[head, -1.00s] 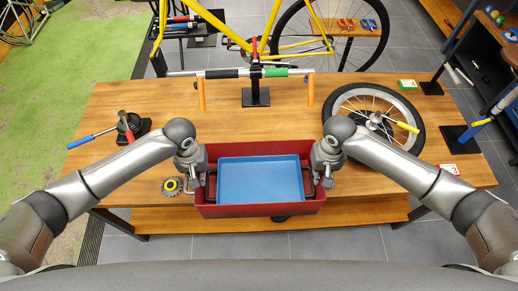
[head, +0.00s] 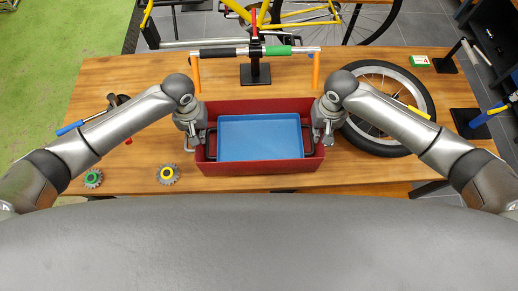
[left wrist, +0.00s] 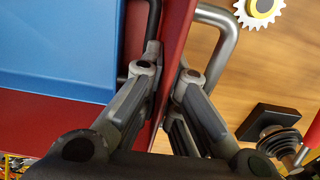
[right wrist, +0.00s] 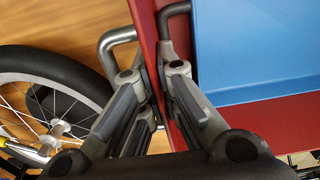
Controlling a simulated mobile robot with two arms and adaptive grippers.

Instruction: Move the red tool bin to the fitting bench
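The red tool bin (head: 258,169) is an open box with a blue tray-like inset (head: 260,138) and dark metal handles at its ends. It is over the front middle of the wooden bench (head: 110,92); I cannot tell whether it touches the top. My left gripper (head: 197,134) is at the bin's left end, and its fingers straddle the red wall (left wrist: 178,28) in the left wrist view. My right gripper (head: 324,132) is at the right end, and its fingers straddle the red wall (right wrist: 143,22) in the right wrist view. Both look closed on the walls.
A wheel (head: 418,95) lies right of the bin. A stand (head: 255,72) with a horizontal bar is behind it. A yellow-centred cog (head: 168,174) and a green-centred cog (head: 93,178) lie front left. A blue-handled tool (head: 70,128) is partly hidden by my left arm.

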